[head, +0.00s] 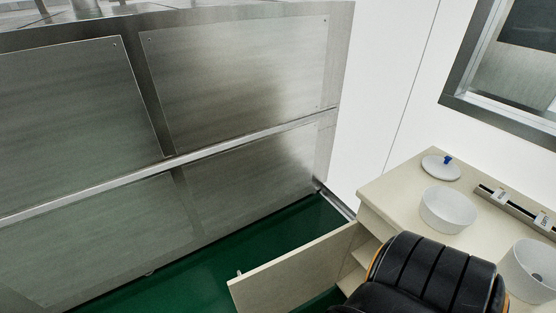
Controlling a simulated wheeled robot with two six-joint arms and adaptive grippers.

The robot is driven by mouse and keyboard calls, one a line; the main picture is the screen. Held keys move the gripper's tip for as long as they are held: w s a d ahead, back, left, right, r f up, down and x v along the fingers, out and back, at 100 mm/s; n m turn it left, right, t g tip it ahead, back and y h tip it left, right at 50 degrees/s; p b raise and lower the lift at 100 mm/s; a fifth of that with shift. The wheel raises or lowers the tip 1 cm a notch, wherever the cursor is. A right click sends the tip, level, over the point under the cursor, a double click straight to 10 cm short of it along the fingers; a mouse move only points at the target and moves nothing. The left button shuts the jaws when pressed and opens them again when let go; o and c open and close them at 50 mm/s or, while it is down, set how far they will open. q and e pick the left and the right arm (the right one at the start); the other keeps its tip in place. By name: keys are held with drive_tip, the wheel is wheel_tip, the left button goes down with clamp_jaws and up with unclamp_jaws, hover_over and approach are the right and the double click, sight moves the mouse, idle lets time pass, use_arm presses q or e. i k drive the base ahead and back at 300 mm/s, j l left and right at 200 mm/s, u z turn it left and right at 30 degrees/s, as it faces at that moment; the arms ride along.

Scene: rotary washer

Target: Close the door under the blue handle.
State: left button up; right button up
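The blue handle (448,160) is small and stands on a round white lid on the beige counter at the right. Below that counter, a beige door (300,264) stands open. It juts out to the left from the cabinet over the green floor, with its free edge at the lower left. A small pale knob (239,273) shows at that free edge. Shelf edges (368,248) show in the opening behind the door. The lower part of the door is cut off by the picture edge. Neither of my grippers is in view.
A large steel machine (240,80) fills the left and back. Green floor (195,275) lies clear between it and the door. White basins (448,208) (530,268) and a dark rail (515,212) sit on the counter. A black ribbed shape hides the cabinet's lower front.

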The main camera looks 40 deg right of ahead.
sight(283, 284)
drive_tip(key=i+j+u, duration=0.3)
drive_tip(key=i+j, duration=0.15)
drive_tip(key=j, duration=0.25)
drive_tip(key=i+j+u, duration=0.3)
drive_tip(key=i+j, duration=0.2)
drive_tip(key=i+z, duration=0.3)
drive_tip(key=z, duration=0.15)
drive_tip(key=i+j+z, duration=0.15)
drive_tip(key=z, duration=0.3)
drive_tip(key=i+j+z, duration=0.25)
drive_tip(key=z, duration=0.15)
drive_tip(key=i+l+z, duration=0.1)
drive_tip(key=z, duration=0.35)
drive_tip(key=i+z, duration=0.25)
drive_tip(key=z, duration=0.25)
drive_tip(key=i+j+z, duration=0.1)
drive_tip(key=z, duration=0.35)
drive_tip(key=i+j+z, duration=0.15)
drive_tip(key=z, duration=0.35)
drive_tip(key=i+j+z, duration=0.2)
drive_tip(key=z, duration=0.25)
drive_tip(key=i+j+z, duration=0.15)
drive_tip(key=z, duration=0.35)
drive_tip(key=j+z, duration=0.45)
drive_tip(key=i+j+z, duration=0.2)
drive_tip(key=j+z, duration=0.2)
drive_tip(key=j, duration=0.1)
